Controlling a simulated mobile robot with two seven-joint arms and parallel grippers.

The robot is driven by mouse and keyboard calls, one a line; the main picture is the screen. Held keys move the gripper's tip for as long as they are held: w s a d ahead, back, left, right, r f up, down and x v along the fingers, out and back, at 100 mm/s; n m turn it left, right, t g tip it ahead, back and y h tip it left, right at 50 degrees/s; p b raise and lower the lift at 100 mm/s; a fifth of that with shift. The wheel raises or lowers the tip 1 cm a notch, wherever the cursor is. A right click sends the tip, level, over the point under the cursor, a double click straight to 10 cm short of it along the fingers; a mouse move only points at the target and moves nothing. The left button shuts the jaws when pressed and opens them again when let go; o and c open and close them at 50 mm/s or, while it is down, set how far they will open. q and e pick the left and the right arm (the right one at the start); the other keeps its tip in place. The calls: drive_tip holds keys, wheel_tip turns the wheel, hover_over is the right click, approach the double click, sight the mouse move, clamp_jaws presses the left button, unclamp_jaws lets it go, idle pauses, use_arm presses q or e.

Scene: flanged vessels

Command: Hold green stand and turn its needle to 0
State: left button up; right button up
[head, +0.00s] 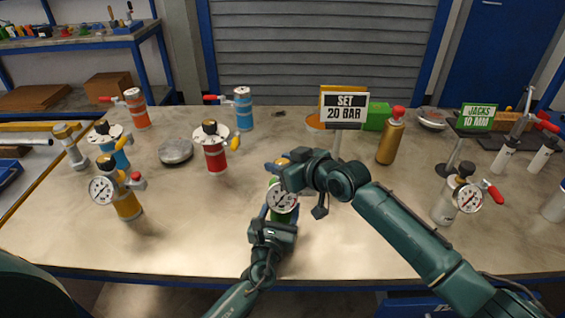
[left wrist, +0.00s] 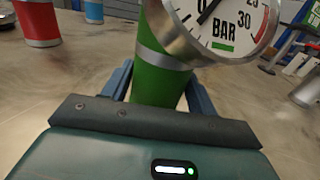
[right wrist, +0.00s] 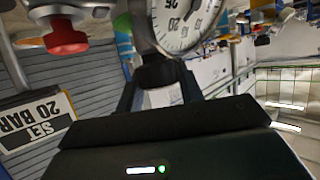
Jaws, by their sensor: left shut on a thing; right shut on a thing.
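The green stand (left wrist: 160,75) is an upright green cylinder with a grey band and a round white BAR gauge (left wrist: 222,22). In the head view its gauge (head: 283,198) faces me, and my arms hide much of its body. My left gripper (head: 274,217) is shut around the green body below the gauge; its fingers flank it in the left wrist view. My right gripper (head: 281,171) is at the stand's top, shut on a dark knob (right wrist: 158,72) beside the gauge (right wrist: 183,24). The needle shows only partly near the 0 mark; its exact reading is unclear.
A red vessel (head: 216,155), a yellow vessel (head: 126,205) and a blue vessel (head: 243,113) stand to the left. A "SET 20 BAR" sign (head: 345,108) and a brass cylinder (head: 391,140) stand behind right. A silver gauge vessel (head: 445,207) is far right. The front table is clear.

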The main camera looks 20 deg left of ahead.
drive_tip(key=o, duration=1)
drive_tip(key=shift+d, duration=0.15)
drive_tip(key=v, duration=1.2)
